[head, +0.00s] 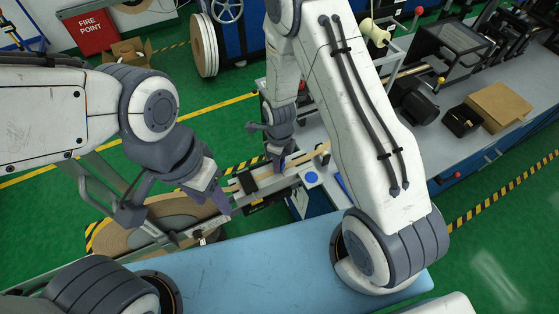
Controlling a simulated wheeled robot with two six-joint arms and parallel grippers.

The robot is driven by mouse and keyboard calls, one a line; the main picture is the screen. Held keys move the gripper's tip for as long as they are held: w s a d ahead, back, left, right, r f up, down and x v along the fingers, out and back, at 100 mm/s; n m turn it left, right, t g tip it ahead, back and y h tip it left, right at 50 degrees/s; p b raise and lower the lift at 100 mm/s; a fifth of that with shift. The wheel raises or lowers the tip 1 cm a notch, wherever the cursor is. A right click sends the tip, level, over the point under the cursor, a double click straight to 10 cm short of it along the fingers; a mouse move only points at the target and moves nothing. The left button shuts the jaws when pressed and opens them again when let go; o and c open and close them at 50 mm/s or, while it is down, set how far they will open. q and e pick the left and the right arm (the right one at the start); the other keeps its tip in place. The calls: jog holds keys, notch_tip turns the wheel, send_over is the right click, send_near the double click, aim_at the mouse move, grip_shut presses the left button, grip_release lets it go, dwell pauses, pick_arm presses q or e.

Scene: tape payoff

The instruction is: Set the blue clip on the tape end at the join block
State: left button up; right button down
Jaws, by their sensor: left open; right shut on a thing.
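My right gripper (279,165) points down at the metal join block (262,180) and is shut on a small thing. Its fingers hide most of that thing, which I take to be the blue clip; its outline is not clear. The tan tape (316,153) shows as a narrow strip along the block, beside the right fingertips. Whether the clip touches the tape cannot be told. My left gripper (219,199) is open, to the left of the block and above the rail by the large tan tape roll (135,236).
A light blue surface (260,262) is clear in front. A grey bench (445,145) with a cardboard box (499,104) and machines stands at right. Green floor with yellow lines lies around.

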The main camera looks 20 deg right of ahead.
jog(key=shift+f, duration=0.2)
jog(key=shift+c, duration=2.3)
grip_release()
notch_tip(320, 180, up, 9)
jog(key=shift+r+b, duration=0.15)
jog(key=shift+b, duration=1.05)
jog(key=shift+r, duration=0.6)
